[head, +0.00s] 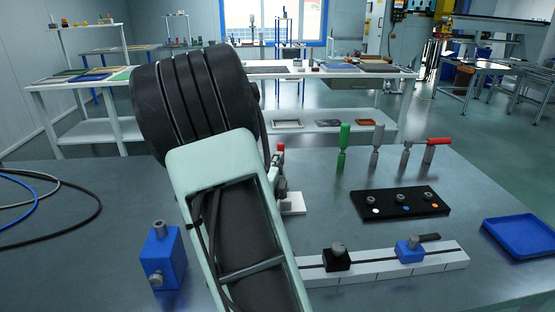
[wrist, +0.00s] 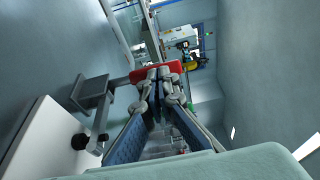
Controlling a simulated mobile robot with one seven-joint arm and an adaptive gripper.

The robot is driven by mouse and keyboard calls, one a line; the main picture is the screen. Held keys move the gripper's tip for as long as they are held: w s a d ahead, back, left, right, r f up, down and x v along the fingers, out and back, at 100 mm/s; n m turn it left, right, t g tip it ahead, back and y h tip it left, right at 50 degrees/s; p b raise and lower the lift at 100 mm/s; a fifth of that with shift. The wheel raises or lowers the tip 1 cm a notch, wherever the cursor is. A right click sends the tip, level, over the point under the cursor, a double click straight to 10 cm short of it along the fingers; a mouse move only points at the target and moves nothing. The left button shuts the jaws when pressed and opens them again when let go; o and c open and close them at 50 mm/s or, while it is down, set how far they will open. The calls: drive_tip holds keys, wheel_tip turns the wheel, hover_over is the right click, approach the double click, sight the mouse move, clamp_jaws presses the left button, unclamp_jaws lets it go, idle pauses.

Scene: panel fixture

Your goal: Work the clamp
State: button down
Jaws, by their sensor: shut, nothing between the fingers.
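The clamp (wrist: 95,140) shows in the wrist view with a grey metal body and a white base (wrist: 55,140). A lever runs from it to a red handle (wrist: 157,68). My gripper (wrist: 160,76) is shut and empty, its fingertips close together in front of the red handle. I cannot tell whether they touch it. In the head view my arm hides most of the clamp and all of the gripper. Only a red tip (head: 281,147), some grey metal and part of the white base (head: 293,204) show at the arm's right edge.
A black plate (head: 400,203), a white rail (head: 445,260), a blue tray (head: 520,236) and a blue block (head: 163,256) also occupy the table. Cables (head: 85,218) lie left.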

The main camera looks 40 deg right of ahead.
drive_tip(key=shift+w+d+r+p, duration=0.15)
drive_tip(key=shift+w+r+p, duration=0.05)
drive_tip(key=shift+p, duration=0.35)
